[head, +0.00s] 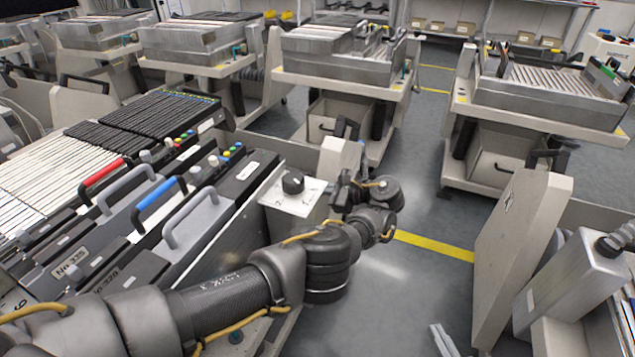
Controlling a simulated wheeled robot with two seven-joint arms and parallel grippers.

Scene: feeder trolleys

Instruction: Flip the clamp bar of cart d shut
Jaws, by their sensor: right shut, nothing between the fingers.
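No letter that marks cart d is readable, and I cannot pick out its clamp bar with certainty. A near trolley on the left carries feeders (172,228) with red, blue and grey handles. A white box with a black knob (293,182) sits at its right end. My left arm reaches in from the lower left and bends beside this box; its gripper is hidden behind the wrist links. My right gripper (440,342) shows only as pale fingers at the bottom edge, shut and empty, above the floor and apart from the trolleys.
Several more trolleys stand at the back, including one at the back centre (330,75) and one at the back right (540,122). A tall beige side panel (520,250) stands at the right. Grey floor with a yellow line (435,247) is open between them.

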